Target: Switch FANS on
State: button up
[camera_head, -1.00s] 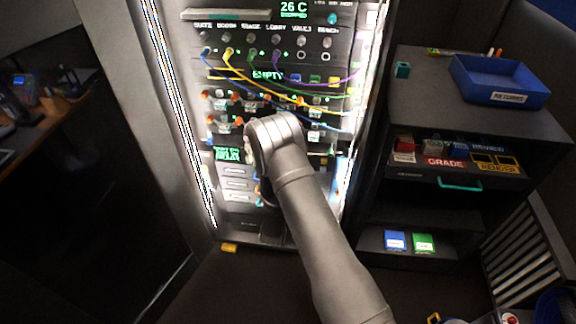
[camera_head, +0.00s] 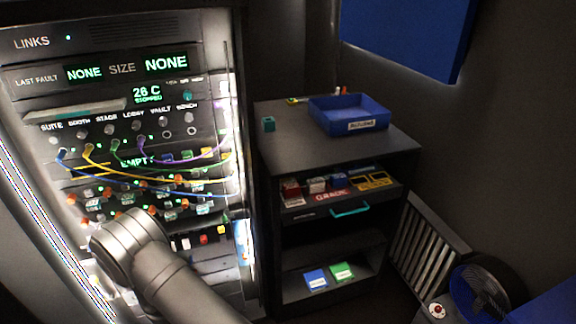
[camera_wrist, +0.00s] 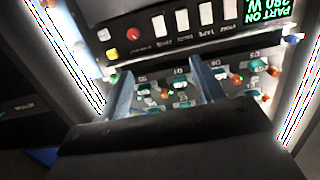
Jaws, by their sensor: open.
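A row of white switches (camera_wrist: 183,20) shows beyond my fingers in the wrist view, with labels too small and blurred to read. I cannot tell which one is FANS. A display (camera_wrist: 262,12) beside them reads PART ON and a watt figure. My gripper (camera_wrist: 161,66) is open and empty, its two fingers spread in front of a row of small teal, white and red-orange parts (camera_wrist: 180,85). I cannot tell whether the fingers touch the panel. In the head view my wrist hides my fingers and part of the lower rack (camera_head: 110,100). A display (camera_head: 147,94) there reads 26 C STOPPED.
Coloured cables (camera_head: 115,155) loop across the rack front above my wrist. A red button (camera_wrist: 134,33) and a yellow button (camera_wrist: 112,53) sit by the switches. A dark cabinet (camera_head: 290,120) with a blue tray (camera_head: 350,113) stands to the right.

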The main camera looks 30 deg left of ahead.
jog(key=c, duration=0.7)
jog(key=shift+w+a+n, duration=0.15)
jog(key=shift+w+n, duration=0.1)
jog(key=shift+n, duration=0.15)
jog(key=c, duration=0.4)
jog(key=w+n+g+y, duration=0.1)
jog(key=w+n, duration=0.1)
jog(key=n, duration=0.1)
jog(key=w+a+n+g+y, duration=0.1)
jog(key=w+n+g, duration=0.1)
jog(key=n, duration=0.2)
jog(key=w+a+n+g+y, duration=0.1)
jog(key=n, duration=0.2)
jog(key=shift+w+a+f+n+g+y, duration=0.1)
jog(key=shift+w+f+n+g+y, duration=0.2)
jog(key=shift+w+f+n, duration=0.1)
grip_shut()
jog(key=w+d+f+n+g+y, duration=0.1)
jog(key=w+d+n+g, duration=0.3)
jog(key=n, duration=1)
jog(key=shift+d+f+g+y, duration=0.3)
jog(key=shift+d+g, duration=0.1)
jog(key=shift+g, duration=1.2)
jog(key=shift+w, duration=0.1)
